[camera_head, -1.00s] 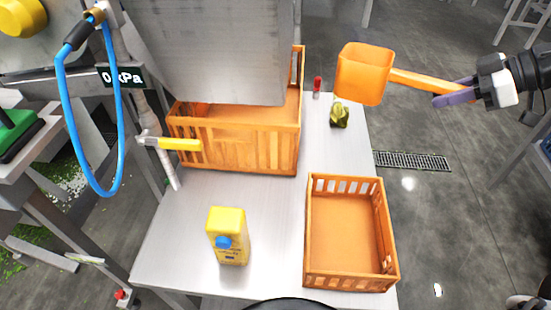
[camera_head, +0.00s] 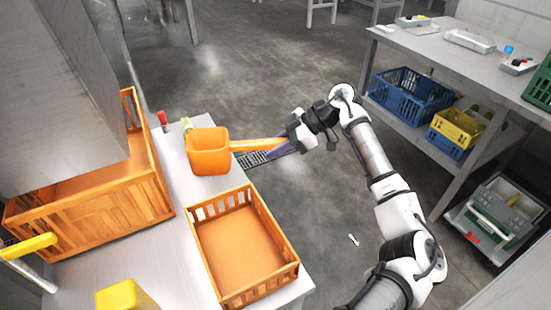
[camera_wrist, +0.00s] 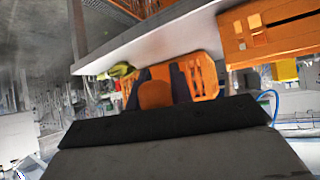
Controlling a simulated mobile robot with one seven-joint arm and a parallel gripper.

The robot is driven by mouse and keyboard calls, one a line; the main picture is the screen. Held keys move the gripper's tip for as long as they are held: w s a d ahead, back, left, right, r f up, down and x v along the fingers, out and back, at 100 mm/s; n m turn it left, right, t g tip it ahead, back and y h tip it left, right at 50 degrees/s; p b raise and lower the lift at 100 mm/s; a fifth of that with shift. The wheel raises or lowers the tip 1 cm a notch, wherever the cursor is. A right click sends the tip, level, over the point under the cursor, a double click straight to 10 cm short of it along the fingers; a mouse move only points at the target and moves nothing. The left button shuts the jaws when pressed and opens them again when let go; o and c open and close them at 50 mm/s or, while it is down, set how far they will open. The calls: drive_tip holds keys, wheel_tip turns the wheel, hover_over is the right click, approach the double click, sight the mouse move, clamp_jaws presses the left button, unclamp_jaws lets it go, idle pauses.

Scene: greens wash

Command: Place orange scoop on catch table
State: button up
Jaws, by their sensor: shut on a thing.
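My gripper (camera_head: 274,149), with purple fingers, is shut on the handle of the orange scoop (camera_head: 208,152). The handle runs left from the fingers to the square-sided bowl, which is upright with its opening upward. The bowl overlaps the far right part of the grey metal catch table (camera_head: 168,262) in the head view, behind the right-hand crate. I cannot tell whether its underside touches the tabletop. In the wrist view an orange part of the scoop (camera_wrist: 155,95) shows between the fingers.
An orange crate (camera_head: 222,288) stands on the table just nearer than the scoop. A larger orange crate (camera_head: 95,222) is at left. A small red-topped item (camera_head: 163,121) and a mostly hidden green item (camera_head: 186,124) are beside the bowl. A yellow container (camera_head: 125,294) stands in front.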

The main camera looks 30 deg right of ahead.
drive_tip(key=shift+f+p, duration=0.35)
drive_tip(key=shift+f, duration=2.35)
drive_tip(key=shift+f, duration=0.15)
drive_tip(key=o, duration=0.9)
drive_tip(key=b+v, duration=0.2)
drive_tip(key=v, duration=1)
drive_tip(key=shift+r, duration=0.2)
